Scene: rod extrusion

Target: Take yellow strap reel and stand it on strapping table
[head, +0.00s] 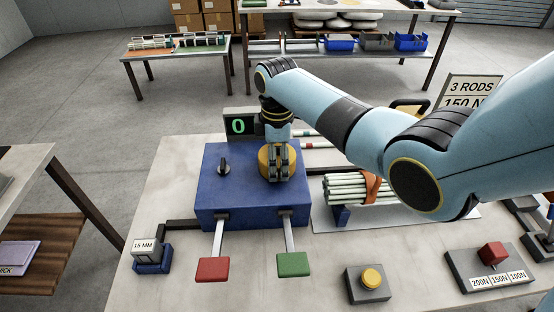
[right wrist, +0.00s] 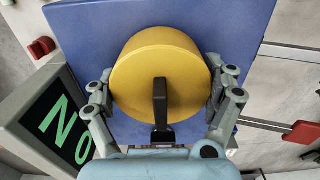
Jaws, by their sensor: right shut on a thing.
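The yellow strap reel (head: 263,161) is a round yellow drum at the top of a blue box (head: 232,205). In the right wrist view the reel (right wrist: 150,62) shows its round yellow face, with a black bar in front of it. My right gripper (head: 281,176) is shut on the reel, one finger at each side; the fingers also show in the right wrist view (right wrist: 160,95). The gripper hides part of the reel in the head view. I cannot tell whether the reel touches the box. The box stands on a pale table (head: 165,210). My left gripper is out of view.
Red (head: 212,269) and green (head: 293,264) pedals jut out in front. White rods (head: 350,187) with an orange strap (head: 371,186) lie to the right. A yellow button (head: 371,279) sits near the front.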

